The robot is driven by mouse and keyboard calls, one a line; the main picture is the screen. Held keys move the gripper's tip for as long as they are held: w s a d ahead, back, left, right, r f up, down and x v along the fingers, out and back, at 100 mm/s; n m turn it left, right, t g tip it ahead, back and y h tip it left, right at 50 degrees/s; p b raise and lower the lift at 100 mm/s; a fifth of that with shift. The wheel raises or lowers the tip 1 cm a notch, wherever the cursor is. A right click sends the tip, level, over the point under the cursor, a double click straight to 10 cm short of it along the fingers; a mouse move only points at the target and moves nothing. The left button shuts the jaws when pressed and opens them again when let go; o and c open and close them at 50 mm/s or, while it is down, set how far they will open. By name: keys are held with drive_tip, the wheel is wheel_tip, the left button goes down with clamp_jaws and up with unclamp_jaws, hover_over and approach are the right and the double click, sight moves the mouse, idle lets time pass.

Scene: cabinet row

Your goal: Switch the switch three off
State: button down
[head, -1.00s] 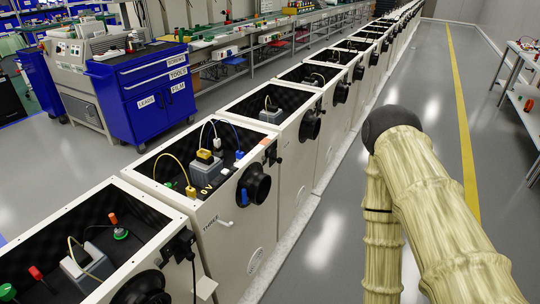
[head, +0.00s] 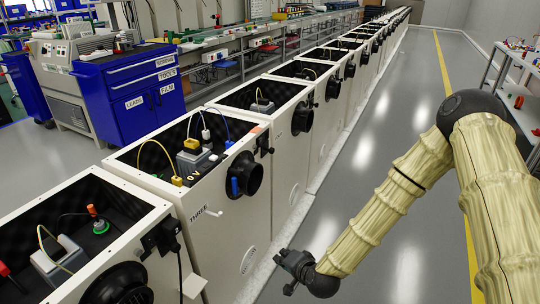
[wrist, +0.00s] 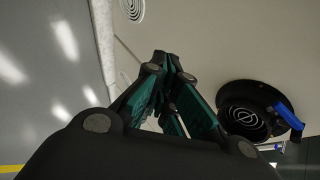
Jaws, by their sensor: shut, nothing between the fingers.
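The cabinet marked THREE (head: 227,225) stands in the row left of my arm. Its front has a round black fitting (head: 251,176) with a blue lever (head: 234,186) at its side, and a small white lever (head: 212,212) beside the THREE lettering. Which of these is the switch I cannot tell. My gripper (head: 283,258) is low in front of the cabinet row, right of cabinet THREE, and holds nothing. In the wrist view my gripper (wrist: 168,62) is shut, its fingers together before a pale cabinet face. A black fitting (wrist: 246,117) with a blue lever (wrist: 289,117) shows at the right.
The nearer cabinet (head: 130,255) and several farther ones continue the row, open on top with wired parts inside. A blue tool cart (head: 130,85) stands behind at left. The grey aisle floor (head: 390,105) is clear. A table (head: 520,75) stands at far right.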

sight(260, 142)
drive_tip(key=w+d+r+m+t+b, duration=0.3)
drive_tip(key=w+r+m+t+b, duration=0.2)
drive_tip(key=w+r, duration=1.4)
wheel_tip(260, 142, up, 3)
drive_tip(key=m+t, duration=0.2)
drive_tip(key=t, duration=0.1)
drive_tip(key=shift+w+m+t+b, duration=0.3)
drive_tip(key=shift+w, duration=0.05)
drive_tip(key=shift+w, duration=0.1)
drive_tip(key=a+b+x, duration=0.2)
drive_tip(key=x, duration=1)
drive_tip(key=shift+a, duration=0.4)
drive_tip(key=shift+r, duration=0.1)
